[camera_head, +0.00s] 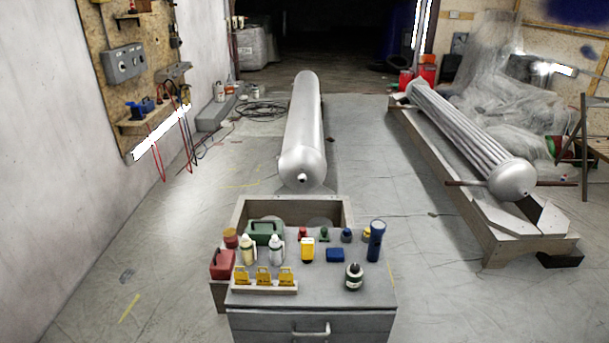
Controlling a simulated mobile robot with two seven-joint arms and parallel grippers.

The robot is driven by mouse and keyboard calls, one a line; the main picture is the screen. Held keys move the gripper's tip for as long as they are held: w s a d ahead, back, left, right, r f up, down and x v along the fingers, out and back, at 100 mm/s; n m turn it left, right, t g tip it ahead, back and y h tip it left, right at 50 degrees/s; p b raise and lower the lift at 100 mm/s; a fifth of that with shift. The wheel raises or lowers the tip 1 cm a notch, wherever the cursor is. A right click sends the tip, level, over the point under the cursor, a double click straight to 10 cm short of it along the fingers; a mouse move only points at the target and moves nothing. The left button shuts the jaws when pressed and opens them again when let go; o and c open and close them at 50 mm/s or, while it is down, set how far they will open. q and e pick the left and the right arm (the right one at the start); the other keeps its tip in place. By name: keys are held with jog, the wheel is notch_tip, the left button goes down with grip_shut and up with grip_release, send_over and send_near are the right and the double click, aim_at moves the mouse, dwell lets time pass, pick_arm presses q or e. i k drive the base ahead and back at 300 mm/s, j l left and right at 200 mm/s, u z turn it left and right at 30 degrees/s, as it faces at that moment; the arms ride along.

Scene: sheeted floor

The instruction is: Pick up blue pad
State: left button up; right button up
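A small blue pad (335,255) lies flat on the grey top of a drawer cabinet (325,290), right of the middle of the cabinet top. A yellow item (307,250) stands just to its left, and a tall dark blue cylinder (376,241) stands to its right. A dark green and white bottle (354,277) stands nearer to me, slightly right of the pad. Neither of my grippers is in view.
White-and-yellow bottles (247,249), a red box (222,264), a green case (264,231) and a rack of yellow tags (264,284) crowd the cabinet's left. Several small items line its back. A silver tank (304,130) lies behind.

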aim_at(333, 254)
jog(key=k, duration=0.6)
jog(key=u, duration=1.55)
jog(key=l+u, duration=0.15)
jog(key=u, duration=0.25)
jog(key=l+u, duration=0.15)
jog(key=u, duration=0.25)
jog(key=k+l+u, duration=0.1)
jog(key=u, duration=0.3)
jog(key=k+l, duration=0.2)
jog(key=l, duration=0.3)
jog(key=k+l, duration=0.2)
jog(key=l, duration=0.35)
jog(key=k+l, duration=0.2)
jog(key=l, duration=0.3)
jog(key=k+l, duration=0.2)
jog(key=l, duration=0.3)
jog(key=k+l, duration=0.2)
jog(key=l, duration=0.3)
jog(key=k+l, duration=0.2)
jog(key=l, duration=0.35)
jog(key=k+l, duration=0.2)
jog(key=l, duration=0.3)
jog(key=k+l, duration=0.2)
jog(key=l, duration=0.3)
